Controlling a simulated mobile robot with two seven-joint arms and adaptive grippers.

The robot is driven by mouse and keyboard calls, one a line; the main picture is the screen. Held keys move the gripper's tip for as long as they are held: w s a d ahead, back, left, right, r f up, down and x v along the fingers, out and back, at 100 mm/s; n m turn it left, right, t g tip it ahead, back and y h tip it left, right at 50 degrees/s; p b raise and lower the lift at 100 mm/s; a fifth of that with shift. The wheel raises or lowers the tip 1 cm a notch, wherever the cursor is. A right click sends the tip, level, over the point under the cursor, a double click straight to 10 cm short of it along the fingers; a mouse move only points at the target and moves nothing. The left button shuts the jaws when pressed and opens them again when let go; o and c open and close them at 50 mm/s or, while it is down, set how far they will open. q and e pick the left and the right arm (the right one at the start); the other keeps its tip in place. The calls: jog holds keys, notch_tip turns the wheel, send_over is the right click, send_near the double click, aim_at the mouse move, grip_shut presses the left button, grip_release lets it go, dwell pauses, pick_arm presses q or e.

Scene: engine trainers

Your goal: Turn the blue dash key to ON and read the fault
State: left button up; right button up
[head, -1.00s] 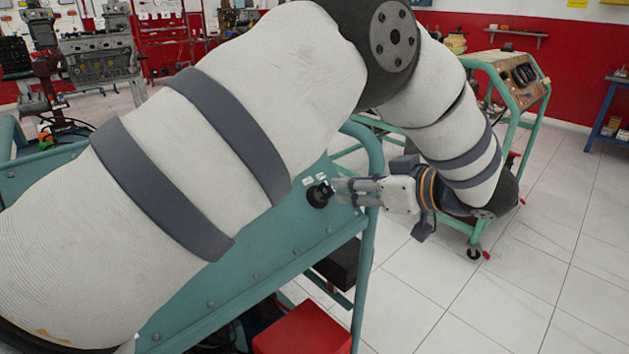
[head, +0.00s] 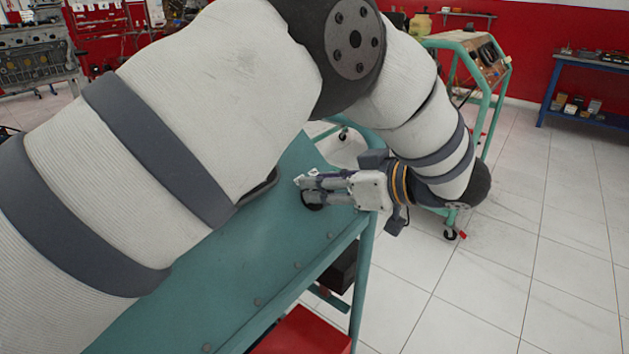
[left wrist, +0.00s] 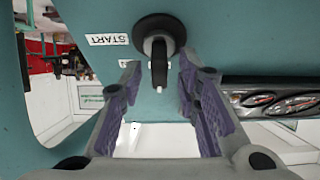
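The dash key switch (head: 313,204) is a black round knob on the sloping teal panel (head: 290,235). In the left wrist view the key (left wrist: 159,62) is a dark upright grip standing out from a black disc; it looks black, not blue. My left gripper (head: 306,186) reaches it from the right in the head view and partly covers it. In the left wrist view the left gripper (left wrist: 158,84) is open, with one purple-padded finger on each side of the key and gaps beside it. A START label (left wrist: 108,39) shows upside down; another small label is mostly hidden. My right gripper is out of view.
A black gauge panel (left wrist: 272,101) lies right of the key in the left wrist view. The teal frame tube (head: 362,275) runs under my left wrist. A red box (head: 303,333) sits below the panel. Another teal trainer stand (head: 485,60) is behind. Tiled floor at right is clear.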

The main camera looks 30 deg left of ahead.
pick_arm(q)
jog(key=shift+d, duration=0.1)
jog(key=shift+r, duration=0.1)
grip_shut()
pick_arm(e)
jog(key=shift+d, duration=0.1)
